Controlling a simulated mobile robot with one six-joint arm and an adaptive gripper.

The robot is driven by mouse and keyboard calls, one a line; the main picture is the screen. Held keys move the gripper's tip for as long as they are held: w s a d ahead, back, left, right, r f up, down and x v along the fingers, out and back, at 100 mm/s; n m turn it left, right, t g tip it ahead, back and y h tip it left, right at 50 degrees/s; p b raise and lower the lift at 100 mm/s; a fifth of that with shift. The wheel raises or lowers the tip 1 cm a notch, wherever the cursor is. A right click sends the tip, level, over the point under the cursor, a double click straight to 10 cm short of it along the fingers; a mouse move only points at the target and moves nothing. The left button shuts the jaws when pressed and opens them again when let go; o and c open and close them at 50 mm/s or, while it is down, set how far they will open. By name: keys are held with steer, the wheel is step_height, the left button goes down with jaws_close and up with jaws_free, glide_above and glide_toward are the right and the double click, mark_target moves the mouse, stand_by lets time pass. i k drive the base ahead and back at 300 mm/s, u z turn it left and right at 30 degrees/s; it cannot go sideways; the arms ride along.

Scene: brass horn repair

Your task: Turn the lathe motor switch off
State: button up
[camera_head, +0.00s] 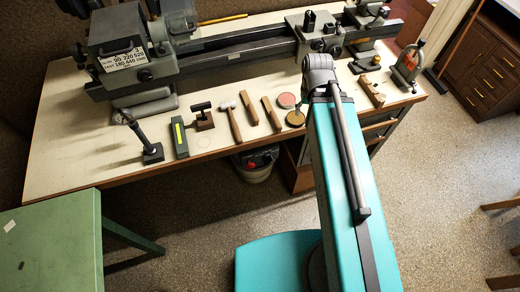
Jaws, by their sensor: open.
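The grey lathe stands along the back of the bench. Its headstock (122,45) is at the upper left, with a white speed plate (122,58) and dark knobs on its front. I cannot make out for sure which part is the motor switch, or its position. The lathe carriage (318,35) sits on the bed (235,53) right of centre. My teal arm reaches up from the bottom toward the bench's front edge, right of centre, well right of the headstock. My gripper is not visible beyond the arm's grey joint.
On the bench (75,150) lie a lever-topped stand (152,152), a green block (180,138), a mallet (234,118), wooden blocks and two round tins (295,118). A red-topped clamp (408,65) stands at right. A green table (50,245) is at lower left. Floor (450,160) is open at right.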

mark_target(268, 159)
steer(key=z, duration=0.65)
steer(key=k, duration=1.4)
steer(key=u, duration=0.55)
